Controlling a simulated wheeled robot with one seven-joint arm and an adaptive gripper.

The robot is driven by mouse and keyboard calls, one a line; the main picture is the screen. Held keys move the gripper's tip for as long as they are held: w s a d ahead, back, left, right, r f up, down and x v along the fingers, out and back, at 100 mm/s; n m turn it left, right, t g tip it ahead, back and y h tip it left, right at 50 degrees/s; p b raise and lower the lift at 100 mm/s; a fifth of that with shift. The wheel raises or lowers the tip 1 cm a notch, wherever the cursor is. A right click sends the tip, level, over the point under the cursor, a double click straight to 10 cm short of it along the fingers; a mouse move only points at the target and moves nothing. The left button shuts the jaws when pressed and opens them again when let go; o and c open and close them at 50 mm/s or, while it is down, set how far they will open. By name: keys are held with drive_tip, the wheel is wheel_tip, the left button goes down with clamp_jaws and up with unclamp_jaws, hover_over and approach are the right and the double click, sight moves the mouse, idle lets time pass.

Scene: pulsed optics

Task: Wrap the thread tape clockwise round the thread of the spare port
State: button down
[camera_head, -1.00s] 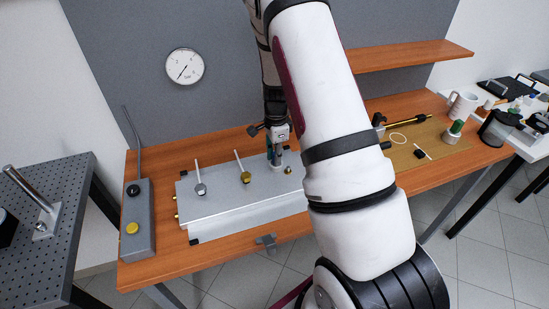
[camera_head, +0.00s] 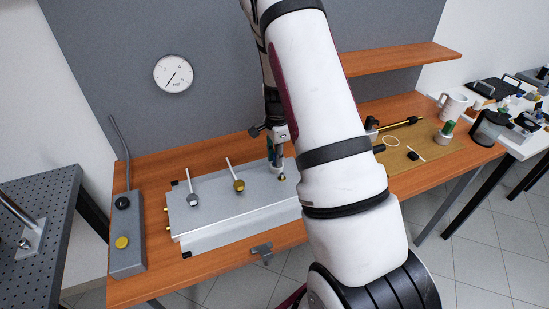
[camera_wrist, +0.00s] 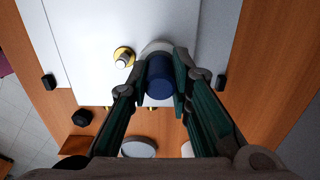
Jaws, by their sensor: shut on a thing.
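My gripper (camera_wrist: 161,80) is shut on a dark blue cylinder (camera_wrist: 160,82), which seems to be the thread tape. A pale round rim (camera_wrist: 155,46) shows at the cylinder's far end in the wrist view. Just left of it, a brass fitting with a pale top (camera_wrist: 123,58), apparently the spare port, stands on the light plate (camera_wrist: 80,35). In the head view my gripper (camera_head: 277,160) is over the plate (camera_head: 215,215), close to the small brass port (camera_head: 282,178). The head view is too small to tell whether tape touches the thread.
A grey control box (camera_head: 126,235) is at the bench's left end. A tan mat (camera_head: 437,147) with small parts lies to the right, partly behind my arm.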

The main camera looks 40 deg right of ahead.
drive_tip(key=shift+s+d, duration=1.15)
drive_tip(key=shift+d, duration=0.15)
drive_tip(key=shift+s, duration=0.1)
drive_tip(key=shift+s+p, duration=0.9)
drive_tip(key=shift+s, duration=0.75)
drive_tip(key=shift+w, duration=0.1)
